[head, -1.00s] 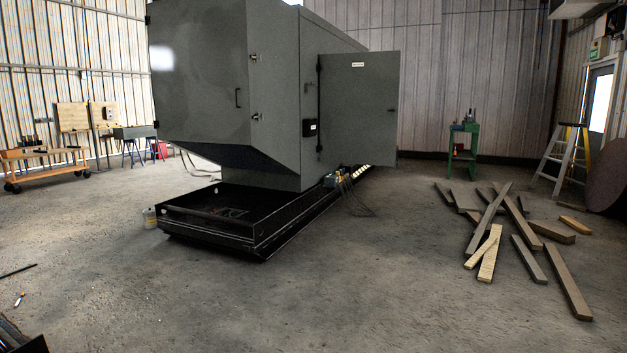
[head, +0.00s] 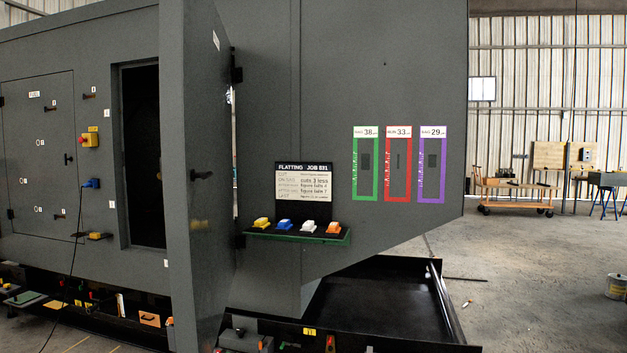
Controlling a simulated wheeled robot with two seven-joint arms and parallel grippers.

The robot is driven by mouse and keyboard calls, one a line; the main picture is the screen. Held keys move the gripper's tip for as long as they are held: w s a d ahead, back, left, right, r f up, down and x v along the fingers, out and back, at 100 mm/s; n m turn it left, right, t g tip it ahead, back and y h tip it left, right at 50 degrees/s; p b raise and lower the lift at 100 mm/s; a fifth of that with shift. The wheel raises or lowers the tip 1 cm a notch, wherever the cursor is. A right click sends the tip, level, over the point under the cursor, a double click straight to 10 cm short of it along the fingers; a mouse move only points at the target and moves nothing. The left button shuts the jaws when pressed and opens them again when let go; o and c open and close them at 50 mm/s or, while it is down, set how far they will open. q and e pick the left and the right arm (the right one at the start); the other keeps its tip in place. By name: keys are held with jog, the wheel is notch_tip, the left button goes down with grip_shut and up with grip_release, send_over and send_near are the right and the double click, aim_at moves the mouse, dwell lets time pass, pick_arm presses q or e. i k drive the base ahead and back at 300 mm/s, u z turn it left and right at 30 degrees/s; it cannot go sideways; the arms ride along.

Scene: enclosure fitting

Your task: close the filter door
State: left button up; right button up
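A tall grey door (head: 200,190) stands open on the side of the grey enclosure, swung out toward me and seen at a steep angle. It has a dark handle (head: 203,176) and hinges along its right edge. Left of it is a tall dark opening (head: 143,160) in the enclosure wall; its inside is too dark to make out. A small label on the door is unreadable, so I cannot tell whether this is the filter door. Another door (head: 40,150), labelled FUEL, lies flush and closed at the left. Neither of my grippers is in view.
A green ledge (head: 295,235) with several coloured blocks sits below a job notice (head: 304,184). Green, red and purple framed panels (head: 398,165) are on the wall. A black base tray (head: 385,290) juts out below. A cable (head: 76,230) hangs at left. Floor at right is mostly clear.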

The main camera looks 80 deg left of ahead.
aim_at(197, 72)
jog(key=u, duration=3.2)
jog(key=i, duration=1.65)
jog(key=u, duration=1.15)
